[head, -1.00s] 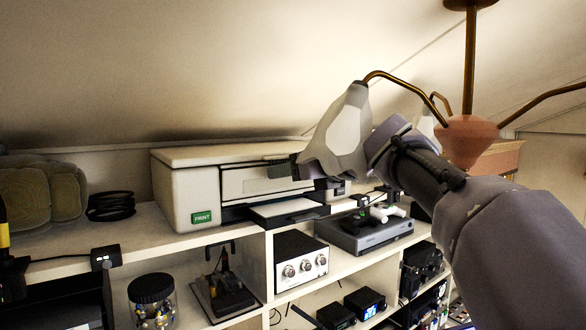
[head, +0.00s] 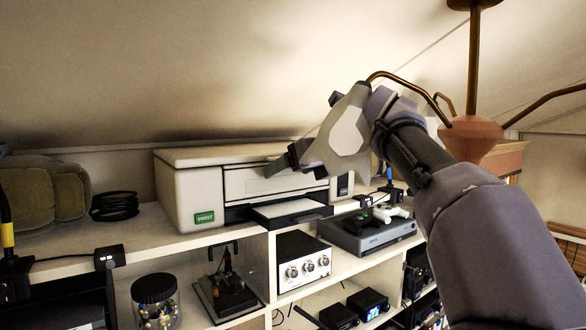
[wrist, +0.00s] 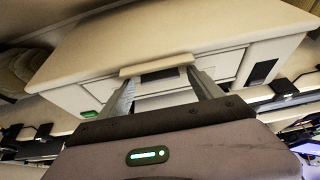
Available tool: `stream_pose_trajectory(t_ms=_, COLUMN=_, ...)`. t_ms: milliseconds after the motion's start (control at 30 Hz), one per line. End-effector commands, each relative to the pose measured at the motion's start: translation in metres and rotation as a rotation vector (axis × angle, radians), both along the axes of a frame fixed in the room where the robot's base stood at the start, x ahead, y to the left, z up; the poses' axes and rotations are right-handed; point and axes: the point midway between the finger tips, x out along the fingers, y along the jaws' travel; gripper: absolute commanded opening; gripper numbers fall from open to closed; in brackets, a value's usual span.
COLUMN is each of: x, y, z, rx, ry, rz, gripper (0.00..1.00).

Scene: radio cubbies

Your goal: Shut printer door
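The printer (head: 188,190) is a cream box with a green PRINT label, on the top shelf. It also shows in the wrist view (wrist: 90,60). Its front door panel (head: 255,182) looks upright and roughly flush in the head view; whether it is fully shut I cannot tell. My gripper (head: 277,168) is tilted down to the left in front of the panel's upper part. In the wrist view my gripper (wrist: 162,80) has its fingers spread, with a cream lip and dark strip of the printer front between and beyond them. Contact is unclear.
An output tray (head: 290,210) juts out below the panel. A black cable coil (head: 114,206) lies left of the printer. A hanging lamp (head: 470,138) is close to my arm on the right. Cubbies below hold a jar (head: 155,300) and several devices.

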Motion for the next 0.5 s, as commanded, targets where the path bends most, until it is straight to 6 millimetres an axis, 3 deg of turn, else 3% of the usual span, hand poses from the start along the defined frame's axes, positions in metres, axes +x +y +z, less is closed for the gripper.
stream_pose_trajectory(t_ms=333, x=-0.003, y=-0.002, z=0.002, rx=0.001, ry=-0.003, rz=-0.001, gripper=0.76)
stream_pose_trajectory(t_ms=500, x=-0.025, y=-0.017, z=0.012, rx=-0.001, ry=-0.005, rz=-0.003, gripper=0.76)
